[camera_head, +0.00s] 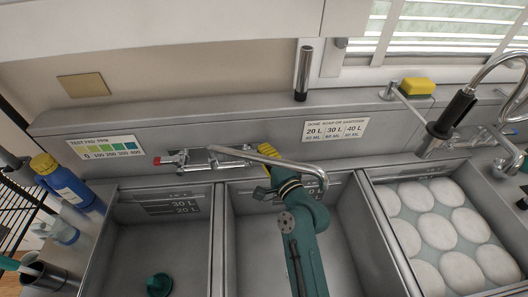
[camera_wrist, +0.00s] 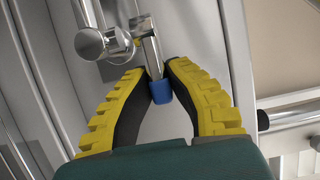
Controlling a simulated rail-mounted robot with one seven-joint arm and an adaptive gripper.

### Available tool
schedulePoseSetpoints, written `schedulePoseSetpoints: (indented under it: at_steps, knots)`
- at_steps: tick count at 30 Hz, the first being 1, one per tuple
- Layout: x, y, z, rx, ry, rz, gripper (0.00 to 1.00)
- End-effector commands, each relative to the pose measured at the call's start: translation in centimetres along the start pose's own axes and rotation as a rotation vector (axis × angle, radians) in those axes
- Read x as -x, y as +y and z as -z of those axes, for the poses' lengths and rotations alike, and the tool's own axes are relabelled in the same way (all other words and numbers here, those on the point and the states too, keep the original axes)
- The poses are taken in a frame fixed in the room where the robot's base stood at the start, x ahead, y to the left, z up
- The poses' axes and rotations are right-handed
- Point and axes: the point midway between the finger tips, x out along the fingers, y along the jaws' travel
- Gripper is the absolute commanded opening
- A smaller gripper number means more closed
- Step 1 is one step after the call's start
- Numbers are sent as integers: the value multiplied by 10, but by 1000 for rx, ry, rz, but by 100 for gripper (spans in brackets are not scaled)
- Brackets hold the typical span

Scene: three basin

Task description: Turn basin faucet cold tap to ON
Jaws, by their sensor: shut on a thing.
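The basin faucet (camera_head: 198,158) is chrome and mounted on the back wall of the basins, with a spout (camera_head: 280,160) reaching right and forward. A red-tipped tap handle (camera_head: 157,160) points left. The cold tap handle (camera_wrist: 160,92) has a blue tip and a chrome stem, seen in the wrist view. My gripper (camera_wrist: 158,72) has yellow ribbed fingers with black pads, shut on the cold tap handle near its blue end. In the head view my gripper (camera_head: 267,172) is beside the spout, partly hidden by it and my arm, and the blue tip is hidden.
Three steel basins line the counter; the right one holds several white plates (camera_head: 440,228), the left one a green plug (camera_head: 159,285). A blue bottle (camera_head: 62,185) stands at left. A yellow sponge (camera_head: 418,86) and another tap (camera_head: 455,112) are at right.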

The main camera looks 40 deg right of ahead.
Motion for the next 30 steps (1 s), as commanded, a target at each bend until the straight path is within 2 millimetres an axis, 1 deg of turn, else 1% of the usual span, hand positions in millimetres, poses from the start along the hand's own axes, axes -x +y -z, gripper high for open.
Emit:
schedulePoseSetpoints:
  at_steps: [11, 21, 30]
  knots:
    - [4, -7, -4, -2, 83, -8, 0]
    - [10, -10, -6, -3, 231, -6, 0]
    - [14, -8, -11, 1, 374, -4, 0]
